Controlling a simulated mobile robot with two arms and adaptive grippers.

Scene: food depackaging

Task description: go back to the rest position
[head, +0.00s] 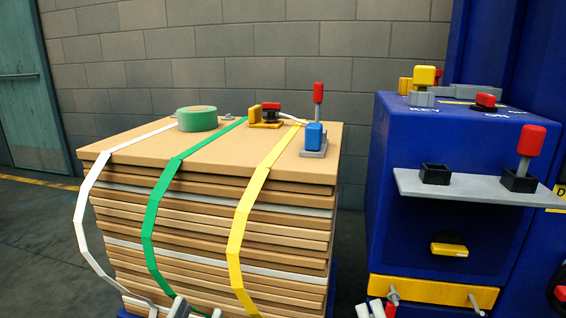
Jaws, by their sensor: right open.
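My left gripper (182,309) shows only as pale grey fingertips at the bottom edge, in front of the lower part of the board stack. The rest of it is cut off, and its opening cannot be made out.
A stack of brown boards (125,180) carries white, green and yellow straps, a green tape roll (197,118) and a blue block with a red-topped lever (314,137). The blue machine (400,240) has a protruding grey shelf (470,190) and a yellow bar (430,291).

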